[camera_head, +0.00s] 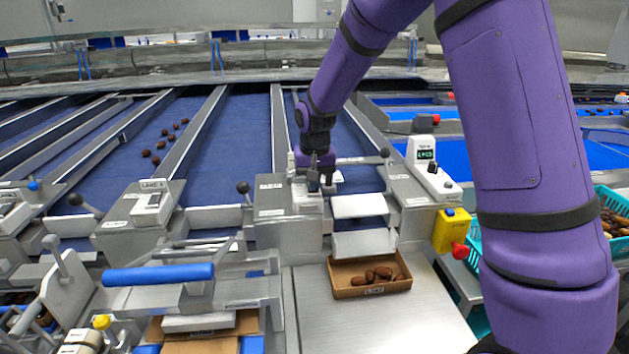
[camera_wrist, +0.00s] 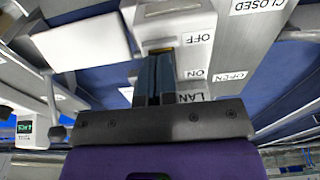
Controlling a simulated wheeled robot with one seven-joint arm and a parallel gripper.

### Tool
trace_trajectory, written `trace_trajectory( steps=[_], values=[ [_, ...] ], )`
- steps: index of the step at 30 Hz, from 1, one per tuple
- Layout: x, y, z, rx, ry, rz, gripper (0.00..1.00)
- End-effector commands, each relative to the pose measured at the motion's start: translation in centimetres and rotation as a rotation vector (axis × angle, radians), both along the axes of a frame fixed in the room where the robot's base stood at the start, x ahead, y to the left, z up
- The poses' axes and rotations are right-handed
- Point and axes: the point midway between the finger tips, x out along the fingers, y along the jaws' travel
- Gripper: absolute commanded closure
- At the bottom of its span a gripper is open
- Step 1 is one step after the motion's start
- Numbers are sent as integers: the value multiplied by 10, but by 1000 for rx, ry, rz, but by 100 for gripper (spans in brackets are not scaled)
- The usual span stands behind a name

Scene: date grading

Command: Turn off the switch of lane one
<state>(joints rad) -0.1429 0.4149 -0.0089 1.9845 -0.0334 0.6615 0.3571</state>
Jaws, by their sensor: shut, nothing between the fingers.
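My gripper (camera_head: 322,186) is shut and empty, its fingers pointing down at the grey switch box (camera_head: 288,235) in the middle of the head view. In the wrist view the closed fingertips (camera_wrist: 160,53) are over the switch plate (camera_wrist: 180,48), beside the OFF label (camera_wrist: 197,38). The ON label (camera_wrist: 195,75) and a partly covered "LAN…" label (camera_wrist: 190,97) lie closer to the gripper body. The fingers hide part of the switch, so its position and any contact cannot be told. The lane number is not readable.
A similar switch box (camera_head: 137,222) stands to the left. A black-knobbed lever (camera_head: 386,154) is just right of my gripper. A carton with dates (camera_head: 345,292) sits below on a steel table. A scale display (camera_head: 425,156) and yellow box with red button (camera_head: 452,232) are at right.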

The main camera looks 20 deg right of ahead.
Motion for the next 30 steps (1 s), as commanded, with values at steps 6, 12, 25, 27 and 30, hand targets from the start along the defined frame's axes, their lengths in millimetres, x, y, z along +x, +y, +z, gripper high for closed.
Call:
trace_trajectory(
  steps=[6,12,25,27,30],
  values=[
    [-8,1,-11,-2,24,0,100],
    [-8,1,-11,-2,26,0,100],
    [7,-2,-8,-1,21,2,100],
    [9,-3,-7,-1,19,1,100],
    [10,-3,-3,-1,14,1,100]
  ],
)
